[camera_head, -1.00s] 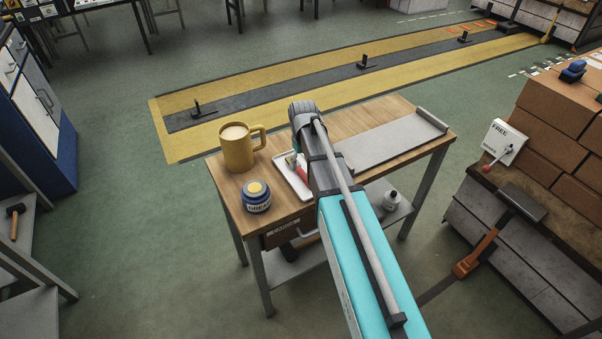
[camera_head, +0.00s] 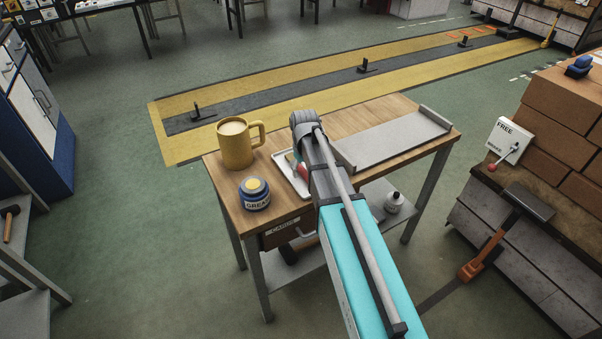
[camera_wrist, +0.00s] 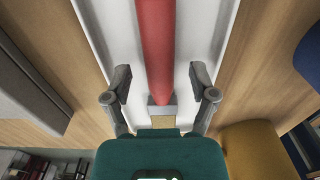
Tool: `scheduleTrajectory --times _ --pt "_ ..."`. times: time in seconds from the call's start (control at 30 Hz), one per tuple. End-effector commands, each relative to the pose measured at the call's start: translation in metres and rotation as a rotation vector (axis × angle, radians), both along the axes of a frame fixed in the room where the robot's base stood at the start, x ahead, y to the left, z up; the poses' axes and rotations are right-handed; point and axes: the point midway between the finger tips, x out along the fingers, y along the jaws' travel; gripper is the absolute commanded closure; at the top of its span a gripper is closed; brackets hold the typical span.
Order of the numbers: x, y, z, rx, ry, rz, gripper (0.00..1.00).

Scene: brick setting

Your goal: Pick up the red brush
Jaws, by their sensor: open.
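The red brush (camera_wrist: 157,45) lies in a white tray (camera_wrist: 203,35) on the wooden table. In the wrist view its red handle runs from the top edge to a grey ferrule and a short tan end near my gripper. My gripper (camera_wrist: 160,80) is open, with one finger on each side of the brush in the picture and nothing between the pads that looks clamped. In the head view my arm hides most of the brush; a bit of red (camera_head: 301,171) shows beside it over the tray.
A yellow mug (camera_head: 236,148) and a blue grease jar (camera_head: 255,195) stand left of the tray on the table (camera_head: 222,185). A grey flat tray (camera_head: 395,140) lies to the right. A small bottle (camera_head: 394,202) stands on the lower shelf.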

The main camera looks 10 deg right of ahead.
Motion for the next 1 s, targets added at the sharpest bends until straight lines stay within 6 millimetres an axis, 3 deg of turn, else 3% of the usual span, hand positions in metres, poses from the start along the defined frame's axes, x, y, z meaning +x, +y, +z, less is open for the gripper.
scheduleTrajectory --times 0.57,1.0 --pt "0.0001 -0.0003 -0.0004 0.0 0.0 0.0 0.26" --pt "0.0 -0.0002 -0.0004 0.0 0.0 0.0 1.0"
